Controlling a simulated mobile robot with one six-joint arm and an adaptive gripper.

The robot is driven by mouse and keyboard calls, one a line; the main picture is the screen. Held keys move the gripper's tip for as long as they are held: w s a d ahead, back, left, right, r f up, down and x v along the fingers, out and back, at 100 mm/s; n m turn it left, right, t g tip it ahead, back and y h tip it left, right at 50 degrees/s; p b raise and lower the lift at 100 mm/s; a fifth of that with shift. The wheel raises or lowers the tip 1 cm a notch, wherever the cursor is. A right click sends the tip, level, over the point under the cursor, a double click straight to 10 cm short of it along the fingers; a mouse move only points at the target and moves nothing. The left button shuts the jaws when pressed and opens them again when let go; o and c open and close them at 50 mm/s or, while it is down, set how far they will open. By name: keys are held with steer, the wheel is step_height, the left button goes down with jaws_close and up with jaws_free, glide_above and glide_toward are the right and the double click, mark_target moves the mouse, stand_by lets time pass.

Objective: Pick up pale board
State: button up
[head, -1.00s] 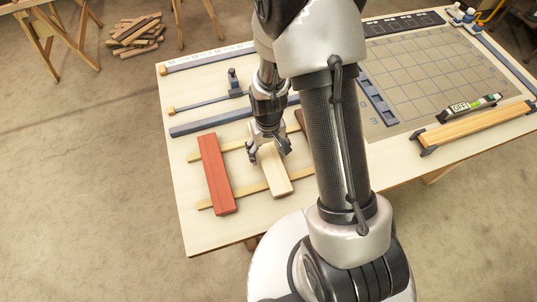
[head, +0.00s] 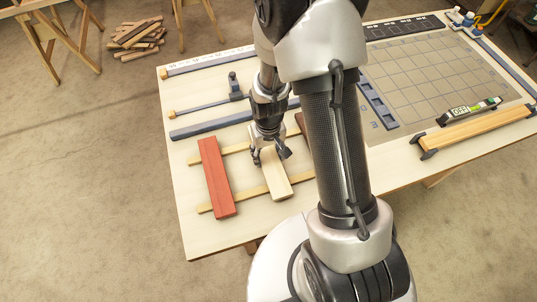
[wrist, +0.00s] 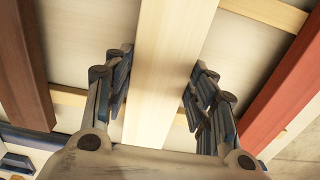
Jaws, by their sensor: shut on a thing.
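The pale board (head: 276,180) lies across two thin laths on the table, between a red board and a dark brown board. In the wrist view it (wrist: 165,60) runs up the middle of the picture. My gripper (head: 270,158) is over the board's far half, pointing down, with a finger on each side. In the wrist view my gripper (wrist: 160,72) is shut on the board across its width.
The red board (head: 216,178) lies to the left, the dark brown board (wrist: 24,70) on the other side. The laths (head: 203,207) run underneath. A blue-grey bar (head: 210,124) lies beyond. A gridded mat (head: 425,85) and a wooden beam (head: 475,128) are at the right.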

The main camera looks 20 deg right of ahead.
mark_target(269, 156)
step_height(269, 156, up, 20)
steer(key=p, duration=0.5)
